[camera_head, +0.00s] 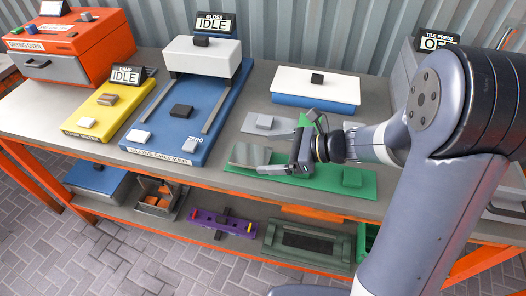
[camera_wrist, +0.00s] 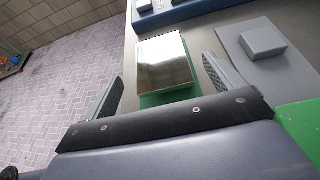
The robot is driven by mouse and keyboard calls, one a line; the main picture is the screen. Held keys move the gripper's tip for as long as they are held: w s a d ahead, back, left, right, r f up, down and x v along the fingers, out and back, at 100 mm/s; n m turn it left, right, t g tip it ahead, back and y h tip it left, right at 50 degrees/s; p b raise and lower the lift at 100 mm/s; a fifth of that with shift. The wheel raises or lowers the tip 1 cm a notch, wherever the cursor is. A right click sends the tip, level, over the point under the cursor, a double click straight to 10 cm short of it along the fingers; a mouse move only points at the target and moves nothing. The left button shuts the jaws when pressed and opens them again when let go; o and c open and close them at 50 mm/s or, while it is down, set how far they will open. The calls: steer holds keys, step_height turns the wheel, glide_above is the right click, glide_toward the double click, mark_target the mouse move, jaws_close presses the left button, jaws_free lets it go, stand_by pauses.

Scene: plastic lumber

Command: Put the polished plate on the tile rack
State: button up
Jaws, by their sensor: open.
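The polished plate (camera_head: 249,154) is a shiny grey, mirror-like rectangle at the left end of a green mat (camera_head: 325,182) on the bench. It also shows in the wrist view (camera_wrist: 165,60), lying ahead of and between the fingers, with green showing below it. My gripper (camera_head: 276,160) is open at the plate's right side, low over the green mat; in the wrist view (camera_wrist: 162,72) nothing is gripped. I cannot tell for sure which thing is the tile rack; a green slotted frame (camera_head: 278,238) stands on the lower shelf.
A grey pad with a block (camera_head: 264,122) lies behind the plate, and a white-topped blue box (camera_head: 316,88) beyond it. The blue gloss checker (camera_head: 170,143) stands left. A green block (camera_head: 352,177) sits on the mat's right. A purple tool (camera_head: 205,218) lies on the lower shelf.

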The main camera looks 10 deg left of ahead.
steer(key=v, duration=0.8)
steer(key=shift+d+r, duration=0.1)
steer(key=shift+d, duration=0.3)
steer(key=shift+o, duration=0.4)
